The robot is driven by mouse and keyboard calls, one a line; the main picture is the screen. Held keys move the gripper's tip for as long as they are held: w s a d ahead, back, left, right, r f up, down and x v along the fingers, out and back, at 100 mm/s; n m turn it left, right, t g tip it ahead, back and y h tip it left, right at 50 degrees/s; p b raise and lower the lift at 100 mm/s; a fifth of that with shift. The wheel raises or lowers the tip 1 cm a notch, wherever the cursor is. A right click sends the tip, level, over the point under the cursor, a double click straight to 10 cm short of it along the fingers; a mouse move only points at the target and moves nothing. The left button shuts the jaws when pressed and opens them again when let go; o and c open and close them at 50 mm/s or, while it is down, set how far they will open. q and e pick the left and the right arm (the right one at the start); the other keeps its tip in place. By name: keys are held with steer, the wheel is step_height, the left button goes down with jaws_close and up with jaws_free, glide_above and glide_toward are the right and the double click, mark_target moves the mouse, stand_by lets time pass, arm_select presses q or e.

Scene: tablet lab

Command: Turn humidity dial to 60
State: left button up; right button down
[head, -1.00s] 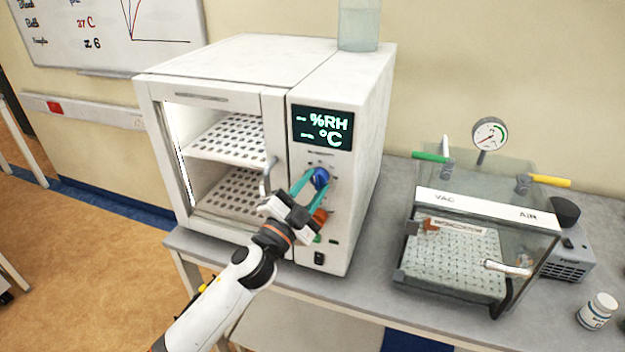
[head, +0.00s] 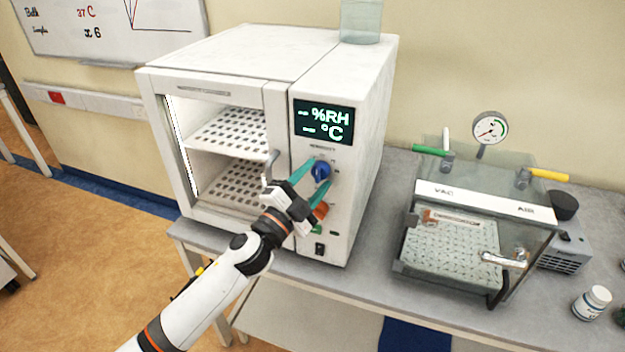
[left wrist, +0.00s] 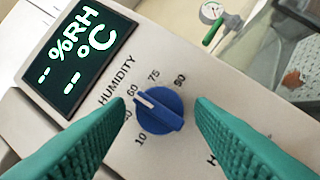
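The blue humidity dial (head: 321,171) is on the front panel of the white chamber (head: 340,238), below its display (head: 323,122). In the left wrist view the dial (left wrist: 163,112) has a white pointer mark at about the 60 label. My left gripper (head: 317,176) is open at the panel. Its green fingers (left wrist: 163,112) stand on either side of the dial, with visible gaps in the wrist view. The display shows dashes before %RH and °C. Part of one scale number beside the left finger is hidden. My right gripper is not in view.
An orange knob (head: 320,210) sits below the blue dial, partly behind my gripper. The chamber door handle (head: 268,170) is close on the left. A clear vacuum box (head: 440,260) with a gauge (head: 489,128) stands to the right on the bench.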

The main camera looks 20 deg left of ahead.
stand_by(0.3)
arm_select(q)
steer(key=b+v, duration=0.5)
steer(key=v, duration=0.7)
steer(key=shift+f, duration=0.1)
